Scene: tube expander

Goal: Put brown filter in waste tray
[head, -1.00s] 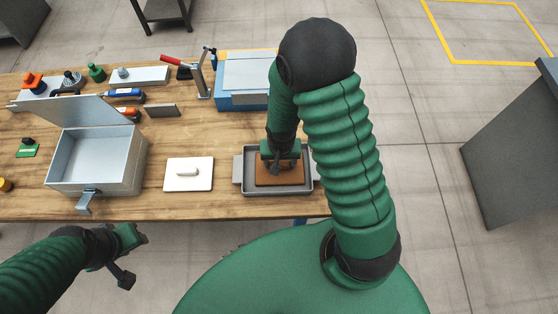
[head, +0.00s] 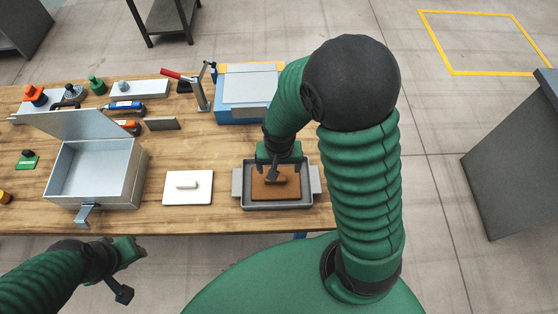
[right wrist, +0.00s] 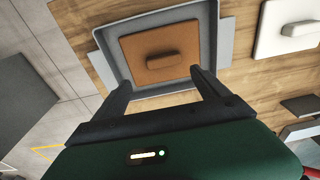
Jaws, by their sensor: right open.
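The brown filter (head: 272,188) is a flat square plate with a small raised grip. It lies inside the grey waste tray (head: 247,203) at the right front of the table. In the right wrist view the filter (right wrist: 150,42) rests within the walls of the tray (right wrist: 212,25). My right gripper (head: 279,174) is just above the filter, and in the right wrist view its fingers (right wrist: 158,82) are spread with nothing between them, apart from the filter's grip. My left gripper (head: 128,270) hangs empty-looking in front of the table; its jaw opening is unclear.
A white plate with a grip (head: 188,187) lies left of the tray. An open metal box (head: 95,175) stands further left. A blue box (head: 245,95) and a red-handled lever tool (head: 195,88) are behind. Bare wood lies between the white plate and the tray.

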